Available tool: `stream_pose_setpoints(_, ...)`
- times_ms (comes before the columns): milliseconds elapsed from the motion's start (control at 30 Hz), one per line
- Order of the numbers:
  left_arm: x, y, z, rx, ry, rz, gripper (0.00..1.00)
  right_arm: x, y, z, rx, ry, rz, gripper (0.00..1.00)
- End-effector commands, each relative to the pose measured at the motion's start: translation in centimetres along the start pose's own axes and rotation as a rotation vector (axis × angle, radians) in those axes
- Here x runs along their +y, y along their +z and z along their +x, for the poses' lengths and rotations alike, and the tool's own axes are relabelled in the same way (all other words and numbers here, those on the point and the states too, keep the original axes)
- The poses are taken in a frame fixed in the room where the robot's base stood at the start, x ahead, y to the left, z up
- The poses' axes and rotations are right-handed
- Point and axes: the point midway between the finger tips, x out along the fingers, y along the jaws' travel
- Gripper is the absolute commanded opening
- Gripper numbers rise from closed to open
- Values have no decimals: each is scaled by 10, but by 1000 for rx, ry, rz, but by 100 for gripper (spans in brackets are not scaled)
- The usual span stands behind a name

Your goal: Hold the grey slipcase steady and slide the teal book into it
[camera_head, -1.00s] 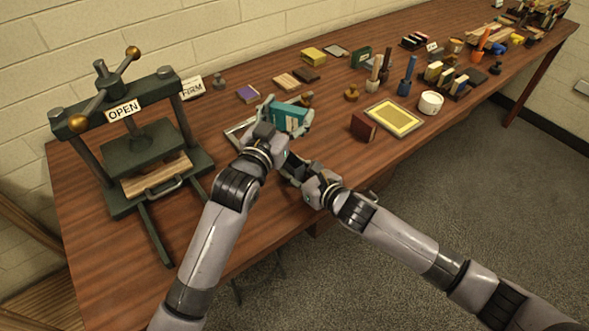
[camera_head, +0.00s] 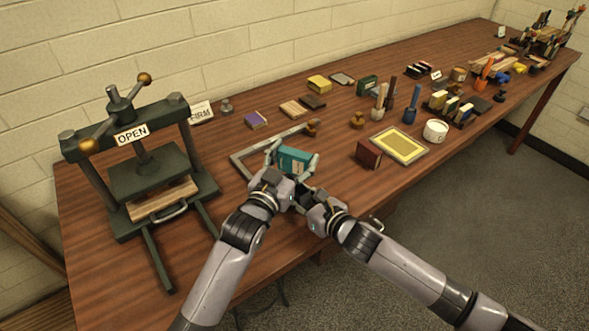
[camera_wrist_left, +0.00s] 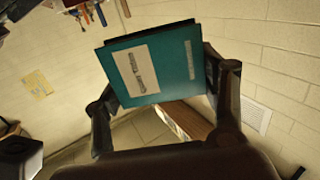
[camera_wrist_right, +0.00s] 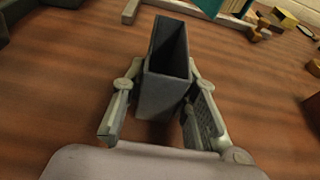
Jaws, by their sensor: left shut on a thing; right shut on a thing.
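The teal book (camera_head: 294,158) with a pale label is held by my left gripper (camera_wrist_left: 160,85), which is shut on it. In the left wrist view the teal book (camera_wrist_left: 170,62) sits between both fingers. The grey slipcase (camera_wrist_right: 164,97) is between the fingers of my right gripper (camera_wrist_right: 160,88), its open mouth showing empty. In the head view the slipcase (camera_head: 303,196) is small and partly hidden by my grippers. The book is apart from the slipcase, beyond it; its corner shows at the top of the right wrist view (camera_wrist_right: 207,5).
A green press (camera_head: 150,165) marked OPEN stands at left. A pale frame (camera_head: 245,168) lies behind my left gripper. A dark red block (camera_head: 369,153) and a yellow-panelled tray (camera_head: 418,152) lie to the right. The table's front edge is close to my right gripper.

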Motion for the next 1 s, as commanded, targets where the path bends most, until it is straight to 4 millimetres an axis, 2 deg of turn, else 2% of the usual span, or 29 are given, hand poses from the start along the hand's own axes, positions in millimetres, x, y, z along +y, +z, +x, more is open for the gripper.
stream_pose_setpoints(100, 0, 20, 0, -5, 0, 0, 32, 0, 0, 0, 0, 0, 0, 0)
stream_pose_setpoints(233, 0, 32, 0, -3, 0, 0, 32, 0, 0, 0, 0, 0, 0, 0)
stream_pose_setpoints(767, 0, 41, 0, -2, 0, 0, 32, 0, 0, 0, 0, 0, 0, 0)
stream_pose_setpoints(800, 0, 42, 0, -2, 0, 0, 67, 0, 0, 0, 0, 0, 0, 0)
stream_pose_setpoints(1000, 0, 41, 0, -2, 0, 0, 80, 0, 0, 0, 0, 0, 0, 0)
